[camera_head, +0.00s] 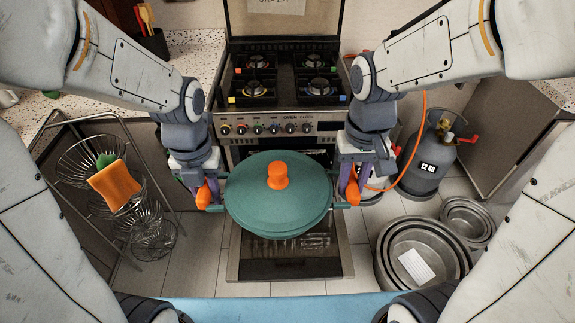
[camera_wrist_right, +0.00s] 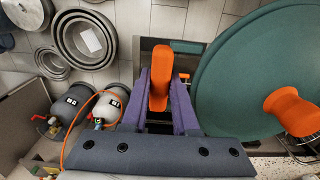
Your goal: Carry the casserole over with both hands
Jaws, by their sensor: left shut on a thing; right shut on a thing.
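The casserole is a teal pot with a teal lid (camera_head: 262,200) and an orange knob (camera_head: 278,176). It is held up in the middle of the head view, in front of the stove. My left gripper (camera_head: 207,195) is shut on its left handle, which has an orange cover. My right gripper (camera_head: 350,188) is shut on the right handle, also orange. In the right wrist view the orange handle (camera_wrist_right: 160,78) sits between the purple fingers of my right gripper (camera_wrist_right: 160,105), with the teal lid (camera_wrist_right: 245,70) to the right. The pot's underside is hidden.
The stove (camera_head: 285,85) has several burners, and its oven door (camera_head: 290,262) hangs open below the pot. A gas cylinder (camera_head: 428,160) with an orange hose stands at right. Metal pots (camera_head: 385,262) sit on the floor at lower right. A wire rack (camera_head: 100,222) stands at left.

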